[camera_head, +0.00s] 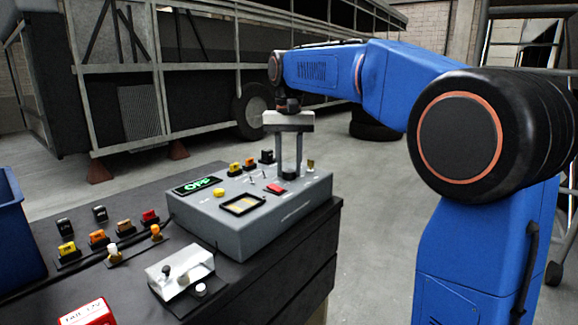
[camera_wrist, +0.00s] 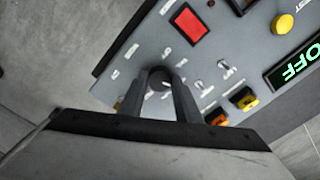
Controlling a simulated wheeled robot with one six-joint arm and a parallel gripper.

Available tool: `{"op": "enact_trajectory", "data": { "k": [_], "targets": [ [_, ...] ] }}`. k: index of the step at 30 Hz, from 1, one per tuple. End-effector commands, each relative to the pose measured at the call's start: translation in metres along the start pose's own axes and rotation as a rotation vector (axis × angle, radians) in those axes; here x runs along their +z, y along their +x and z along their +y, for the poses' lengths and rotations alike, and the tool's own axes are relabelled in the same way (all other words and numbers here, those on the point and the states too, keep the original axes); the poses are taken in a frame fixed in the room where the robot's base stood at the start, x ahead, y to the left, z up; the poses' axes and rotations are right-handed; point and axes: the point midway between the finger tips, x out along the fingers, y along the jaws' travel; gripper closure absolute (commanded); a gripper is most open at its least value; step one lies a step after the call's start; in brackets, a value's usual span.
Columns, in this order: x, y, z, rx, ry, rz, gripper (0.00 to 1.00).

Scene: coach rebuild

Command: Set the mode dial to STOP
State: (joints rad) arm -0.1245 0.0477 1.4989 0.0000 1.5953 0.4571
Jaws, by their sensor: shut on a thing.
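The grey control box (camera_head: 245,232) sits on the dark bench, and its top panel carries the controls. My gripper (camera_head: 289,172) points straight down at the far right part of this panel. In the wrist view my gripper (camera_wrist: 161,88) has its two fingers on either side of a dark round knob, the mode dial (camera_wrist: 159,76), and is shut on it. Small printed labels lie around the dial, but I cannot read them or tell where it points. A green-lit display (camera_head: 197,185) on the panel appears to read OFF.
Near my fingers are a red button (camera_head: 276,188), small toggle switches and yellow and orange rockers (camera_head: 235,168). A yellow button (camera_head: 218,192) is further left. Loose switches, a white fixture (camera_head: 180,272) and a blue bin (camera_head: 15,235) occupy the bench.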

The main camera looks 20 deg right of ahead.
Motion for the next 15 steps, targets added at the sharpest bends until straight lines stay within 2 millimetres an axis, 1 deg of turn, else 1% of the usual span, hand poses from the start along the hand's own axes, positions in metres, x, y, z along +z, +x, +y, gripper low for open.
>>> {"op": "enact_trajectory", "data": {
  "k": [5,6,7,8,15],
  "targets": [
    [-0.0007,-0.0009,-0.0001,-0.001,0.0,0.003,0.92],
    [-0.0006,-0.0009,-0.0001,-0.001,0.0,0.003,0.6],
    [-0.0006,-0.0009,0.0,-0.001,0.0,0.003,0.53],
    [-0.0005,-0.0008,0.0,-0.001,0.0,0.003,0.51],
    [-0.0003,-0.0005,0.0,0.0,-0.001,0.001,0.51]
  ]
}}
